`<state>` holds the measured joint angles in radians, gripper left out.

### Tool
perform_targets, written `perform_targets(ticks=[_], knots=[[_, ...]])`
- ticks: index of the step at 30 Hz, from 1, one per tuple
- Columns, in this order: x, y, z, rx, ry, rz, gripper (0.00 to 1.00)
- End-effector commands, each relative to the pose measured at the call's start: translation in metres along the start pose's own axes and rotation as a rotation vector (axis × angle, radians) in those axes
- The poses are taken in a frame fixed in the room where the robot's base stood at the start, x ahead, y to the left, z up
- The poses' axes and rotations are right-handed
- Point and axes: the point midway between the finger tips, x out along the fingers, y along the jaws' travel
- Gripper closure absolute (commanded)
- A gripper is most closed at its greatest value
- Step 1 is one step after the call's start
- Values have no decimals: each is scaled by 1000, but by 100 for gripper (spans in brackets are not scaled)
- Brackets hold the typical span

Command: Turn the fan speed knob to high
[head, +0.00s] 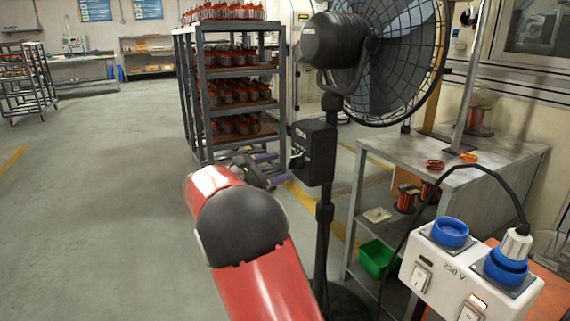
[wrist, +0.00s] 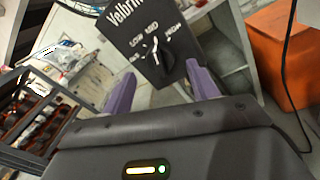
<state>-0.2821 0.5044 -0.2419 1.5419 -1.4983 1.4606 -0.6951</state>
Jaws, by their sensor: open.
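The fan's black control box (head: 318,153) is mounted on the fan stand in the head view, its knob side facing left toward my gripper (head: 281,168). In the wrist view the box (wrist: 160,74) carries LOW, MED and HIGH marks around the fan speed knob (wrist: 155,47). The knob has a pale pointer line that seems to point near MED; its exact setting is hard to read. My gripper (wrist: 159,76) is open, with its two purple fingers apart on either side of the box's lower part. Nothing is held, and no finger visibly touches the knob.
The large fan (head: 400,55) stands upright on a black pole (head: 322,235). A grey metal table (head: 480,180) is to its right, and a white socket box (head: 440,275) is at front right. A rack of motor parts (head: 235,120) stands behind my gripper. Open floor lies left.

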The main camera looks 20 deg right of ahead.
Motion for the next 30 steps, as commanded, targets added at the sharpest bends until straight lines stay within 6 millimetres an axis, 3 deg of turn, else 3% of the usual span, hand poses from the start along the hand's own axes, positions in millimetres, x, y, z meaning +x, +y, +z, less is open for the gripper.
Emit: perform_targets(ticks=[6,17,27,30], knots=[[28,0,0,1,1,-1,41],[34,0,0,1,2,0,41],[34,0,0,1,2,0,85],[33,-1,0,3,2,0,85]])
